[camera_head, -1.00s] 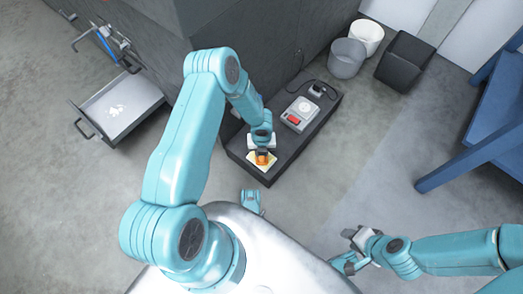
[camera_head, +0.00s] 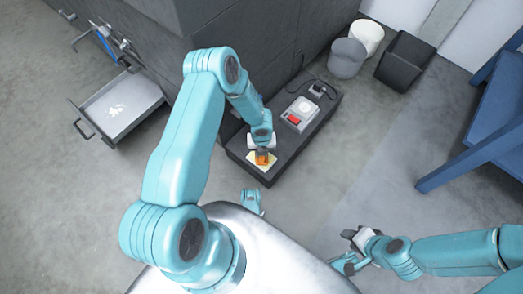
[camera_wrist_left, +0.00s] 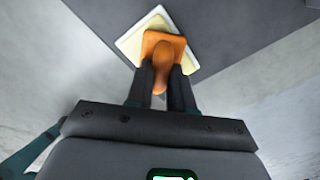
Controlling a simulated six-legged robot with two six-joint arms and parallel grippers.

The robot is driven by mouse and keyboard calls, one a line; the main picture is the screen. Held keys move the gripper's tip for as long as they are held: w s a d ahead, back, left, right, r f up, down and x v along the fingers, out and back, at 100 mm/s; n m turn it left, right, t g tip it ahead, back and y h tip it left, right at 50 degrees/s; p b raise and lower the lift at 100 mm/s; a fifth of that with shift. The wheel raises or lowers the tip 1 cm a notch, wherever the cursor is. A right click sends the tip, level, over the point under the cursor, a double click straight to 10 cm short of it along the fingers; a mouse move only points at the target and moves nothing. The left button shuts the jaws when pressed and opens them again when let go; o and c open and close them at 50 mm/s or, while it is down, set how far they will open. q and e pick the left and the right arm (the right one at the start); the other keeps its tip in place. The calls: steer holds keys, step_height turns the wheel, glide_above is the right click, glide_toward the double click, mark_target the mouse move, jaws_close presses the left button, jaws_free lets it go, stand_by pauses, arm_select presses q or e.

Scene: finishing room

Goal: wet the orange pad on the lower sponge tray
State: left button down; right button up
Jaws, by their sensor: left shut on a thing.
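The orange pad (camera_head: 263,159) is at my left gripper (camera_head: 262,154), low over the front end of a dark bench. In the left wrist view, my left gripper (camera_wrist_left: 160,88) is shut on the knob of the orange pad (camera_wrist_left: 163,45). The pad lies over the pale yellow sponge tray (camera_wrist_left: 150,22), which also shows in the head view (camera_head: 256,167). I cannot tell whether the pad touches the sponge. My right gripper (camera_head: 347,249) is apart from these, at the lower right, with its fingers seemingly spread and nothing visible between them.
A grey device with a red part (camera_head: 298,113) stands on the dark bench (camera_head: 285,150), with a black corded item (camera_head: 318,90) behind it. Bins (camera_head: 347,58) stand at the back. A metal drawer tray (camera_head: 125,105) is at left and a blue frame (camera_head: 470,160) at right.

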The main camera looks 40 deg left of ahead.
stand_by(0.4)
arm_select(q)
step_height(320, 180, up, 7)
steer(key=p, duration=0.5)
stand_by(0.4)
